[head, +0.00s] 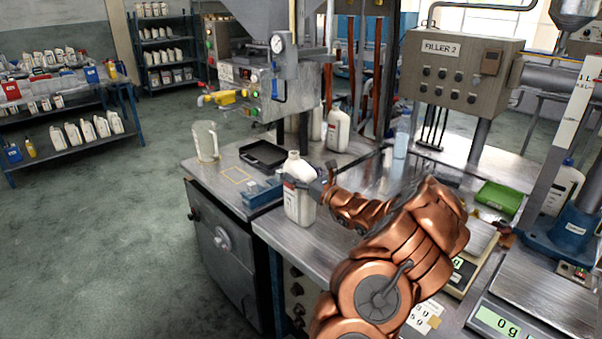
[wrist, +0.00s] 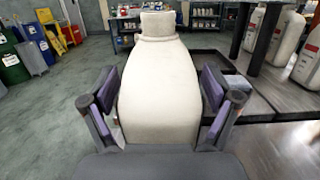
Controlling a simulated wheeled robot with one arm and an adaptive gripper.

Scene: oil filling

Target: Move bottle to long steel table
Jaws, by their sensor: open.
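A white bottle (head: 299,205) appears upright near the left end of a long steel table (head: 285,236). Its neck and cap rise above my gripper. My gripper (head: 311,187) reaches it from the right in the head view. In the wrist view the white bottle (wrist: 158,75) fills the middle, between the two open fingers of my gripper (wrist: 160,103). A gap shows beside the bottle at the right finger; contact at the left is hard to tell. The bottle's base is hidden in the wrist view.
A clear jug (head: 206,141) and a black tray (head: 263,154) are on the filler cabinet to the left. Another white bottle (head: 338,130) stands behind. A green tray (head: 499,197) and a scale (head: 545,295) are at the right. Shelves (head: 70,100) hold several bottles.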

